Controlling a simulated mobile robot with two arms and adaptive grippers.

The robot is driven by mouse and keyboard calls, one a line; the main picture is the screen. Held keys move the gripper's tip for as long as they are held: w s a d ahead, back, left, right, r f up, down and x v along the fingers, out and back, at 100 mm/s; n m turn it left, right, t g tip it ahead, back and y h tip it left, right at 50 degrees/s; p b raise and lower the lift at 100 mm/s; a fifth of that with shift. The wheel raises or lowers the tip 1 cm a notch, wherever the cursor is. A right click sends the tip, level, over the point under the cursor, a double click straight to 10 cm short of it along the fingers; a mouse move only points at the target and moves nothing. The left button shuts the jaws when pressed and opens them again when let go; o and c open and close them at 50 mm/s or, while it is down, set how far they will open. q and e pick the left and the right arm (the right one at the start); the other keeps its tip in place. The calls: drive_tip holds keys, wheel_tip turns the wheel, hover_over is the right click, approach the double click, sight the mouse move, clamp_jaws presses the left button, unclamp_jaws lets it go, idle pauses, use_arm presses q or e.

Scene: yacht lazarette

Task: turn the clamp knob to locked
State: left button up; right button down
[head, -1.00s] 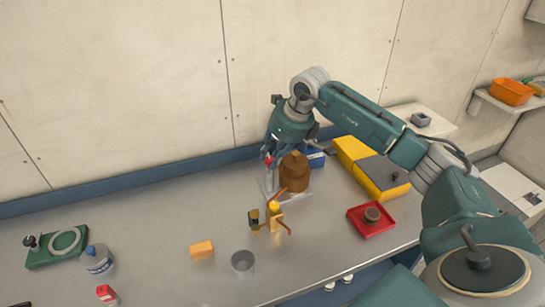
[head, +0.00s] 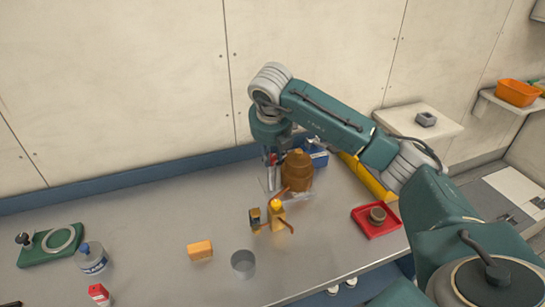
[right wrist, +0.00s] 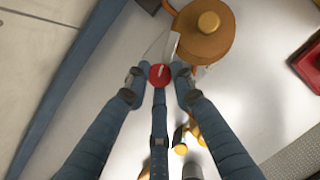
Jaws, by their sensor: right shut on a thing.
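The clamp knob (right wrist: 158,75) is red with a white mark and shows in the right wrist view. In the head view it is a small red spot (head: 272,158) beside a brown rounded pot-like body (head: 297,178). My right gripper (right wrist: 160,82) is shut on the knob, with its fingers around the knob from several sides. The white mark points up and slightly right in the wrist view. No locked or unlocked label is readable. In the head view my right wrist covers the far part of the clamp. My left gripper is not in view.
An orange-brown handled device (head: 275,213) stands close in front. A grey cup (head: 243,264), a yellow block (head: 200,250) and a red tray (head: 365,222) are on the metal bench. The wall is close behind; the bench's left middle is clear.

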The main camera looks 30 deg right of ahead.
drive_tip(key=m, duration=0.1)
drive_tip(key=m+h, duration=0.1)
drive_tip(key=m, duration=0.1)
drive_tip(key=m+g+b, duration=0.1)
drive_tip(key=m, duration=0.1)
drive_tip(key=shift+w+r, duration=0.25)
drive_tip(key=shift+w, duration=0.05)
drive_tip(key=shift+h, duration=0.3)
drive_tip(key=c, duration=1.5)
unclamp_jaws()
drive_tip(key=shift+c, duration=0.2)
drive_tip(key=shift+o, duration=0.4)
drive_tip(key=shift+f, duration=0.1)
drive_tip(key=v, duration=1.2)
drive_tip(key=shift+w, duration=0.1)
